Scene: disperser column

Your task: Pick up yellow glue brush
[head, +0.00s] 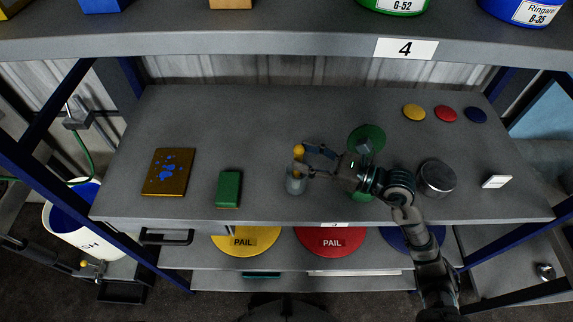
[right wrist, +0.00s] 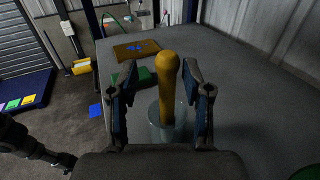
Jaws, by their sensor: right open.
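The yellow glue brush (head: 299,153) stands upright in a clear glass jar (head: 296,184) near the middle of the grey shelf. In the right wrist view the brush's yellow handle (right wrist: 167,85) rises between the two fingers, with its rounded top up. The jar (right wrist: 166,125) shows below it. My right gripper (head: 306,160) is open, with its fingers at the handle's height, one on each side. In the right wrist view gaps show between the handle and both fingers of the gripper (right wrist: 164,95). My left gripper is not in view.
A green block (head: 228,188) and a brown board with blue marks (head: 166,172) lie left of the jar. A shelf edge (head: 220,46) runs above.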

